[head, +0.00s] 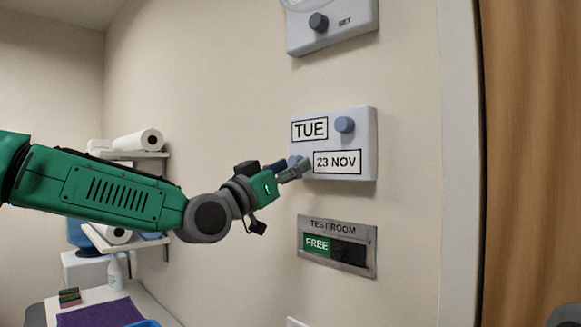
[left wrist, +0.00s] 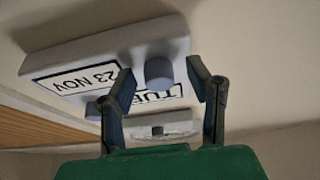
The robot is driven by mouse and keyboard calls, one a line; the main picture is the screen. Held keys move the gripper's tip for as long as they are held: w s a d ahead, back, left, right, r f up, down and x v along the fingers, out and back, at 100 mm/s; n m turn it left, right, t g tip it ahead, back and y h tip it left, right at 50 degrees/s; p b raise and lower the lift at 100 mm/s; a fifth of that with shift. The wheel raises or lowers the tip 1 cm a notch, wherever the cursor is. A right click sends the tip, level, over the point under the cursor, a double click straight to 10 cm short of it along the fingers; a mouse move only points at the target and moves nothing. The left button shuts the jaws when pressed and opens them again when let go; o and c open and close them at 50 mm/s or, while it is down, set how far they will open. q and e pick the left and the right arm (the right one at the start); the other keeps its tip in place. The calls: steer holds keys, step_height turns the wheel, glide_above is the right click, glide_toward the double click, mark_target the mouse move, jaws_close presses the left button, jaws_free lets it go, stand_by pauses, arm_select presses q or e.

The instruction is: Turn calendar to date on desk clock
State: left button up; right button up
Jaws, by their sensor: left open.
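The white wall calendar (head: 365,115) reads TUE above and 23 NOV below. It shows upside down in the left wrist view (left wrist: 110,55). One blue-grey knob (head: 345,124) sits right of TUE. The other knob (left wrist: 159,70), left of 23 NOV, is mostly hidden by my gripper in the head view. My left gripper (head: 293,168) is open at that knob. In the left wrist view its fingers (left wrist: 163,85) stand on either side of the knob, with gaps. I cannot make out a desk clock. My right gripper is not in view.
A white unit with a dark knob (head: 318,22) labelled SET hangs above the calendar, its top cut off. A TEST ROOM sign (head: 337,226) showing FREE is below. A wooden door (head: 530,150) is at right. Shelves with paper rolls (head: 140,142) stand at left.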

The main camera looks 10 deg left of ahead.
arm_select(q)
jaws_close()
steer(key=shift+m, duration=0.3)
steer(key=m+h, duration=0.1)
steer(key=m+g+b, duration=0.1)
steer(key=m, duration=0.1)
steer(key=shift+a+m+g+h, duration=0.1)
steer(key=shift+m+g+h, duration=0.2)
steer(key=shift+h, duration=0.1)
steer(key=shift+w+a+r+m+g+h+p, duration=0.2)
steer(key=shift+m+g, duration=0.35)
steer(key=shift+m, duration=0.6)
steer(key=shift+s+d+f+m+g+h+p, duration=0.15)
steer(key=shift+m+g+h, duration=0.3)
steer(key=shift+m, duration=0.75)
steer(key=shift+w+a+r+m+g+h+p, duration=0.15)
steer(key=shift+m+g, duration=0.45)
steer(key=shift+m, duration=0.55)
steer(key=shift+s+d+f, duration=0.1)
jaws_free()
